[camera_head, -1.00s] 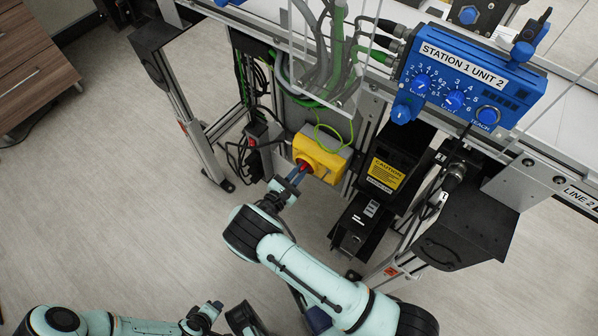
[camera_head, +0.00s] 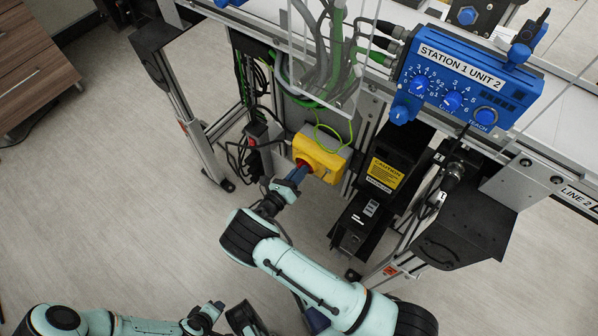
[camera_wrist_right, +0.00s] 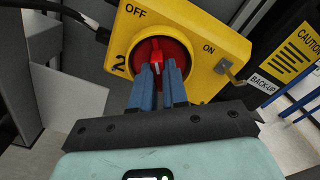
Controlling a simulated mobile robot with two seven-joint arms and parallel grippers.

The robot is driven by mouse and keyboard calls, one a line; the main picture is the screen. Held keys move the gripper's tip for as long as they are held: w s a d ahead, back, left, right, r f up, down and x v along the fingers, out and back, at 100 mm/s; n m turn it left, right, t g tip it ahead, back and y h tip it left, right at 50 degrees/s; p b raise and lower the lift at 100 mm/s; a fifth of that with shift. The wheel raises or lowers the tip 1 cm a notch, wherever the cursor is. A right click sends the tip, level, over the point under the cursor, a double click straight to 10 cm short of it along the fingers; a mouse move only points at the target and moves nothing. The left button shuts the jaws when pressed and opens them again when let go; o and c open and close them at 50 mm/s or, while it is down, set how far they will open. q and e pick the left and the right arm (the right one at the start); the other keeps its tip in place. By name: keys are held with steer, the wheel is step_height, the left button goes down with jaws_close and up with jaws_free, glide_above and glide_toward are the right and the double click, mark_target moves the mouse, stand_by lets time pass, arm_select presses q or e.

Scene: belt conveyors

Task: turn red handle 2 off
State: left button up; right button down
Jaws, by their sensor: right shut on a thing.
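Red handle 2 (camera_wrist_right: 157,57) is a round red knob on a yellow switch box (camera_wrist_right: 213,60) marked OFF, ON and 2 in the right wrist view. In the head view the yellow box (camera_head: 321,158) hangs under the conveyor frame. My right gripper (camera_wrist_right: 158,70) is shut on the red handle's grip, with blue fingers on both sides of it. It also shows in the head view (camera_head: 298,173), and the fingers hide much of the handle there. The handle's white mark points up, between OFF and ON. My left gripper (camera_head: 213,309) is low in the head view, away from the box, its jaws unclear.
A black box with a yellow caution label (camera_head: 384,174) stands right of the switch box. A blue control panel (camera_head: 465,85) labelled STATION 1 UNIT 2 is above right. Cables (camera_head: 325,60) hang above the switch. The floor (camera_head: 120,220) at left is clear.

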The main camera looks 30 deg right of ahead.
steer(key=shift+a+n, duration=0.1)
steer(key=shift+n, duration=0.7)
steer(key=c, duration=1.1)
jaws_free()
steer(key=shift+c, duration=0.2)
arm_select(q)
steer(key=shift+s+d+r+p, duration=0.25)
steer(key=shift+s+r, duration=0.05)
steer(key=shift+s, duration=0.15)
steer(key=shift+s+d+r+p, duration=0.2)
steer(key=shift+s+r+p, duration=0.1)
steer(key=shift+s, duration=0.1)
arm_select(e)
steer(key=v, duration=1.3)
steer(key=shift+s, duration=0.2)
steer(key=shift+a, duration=0.15)
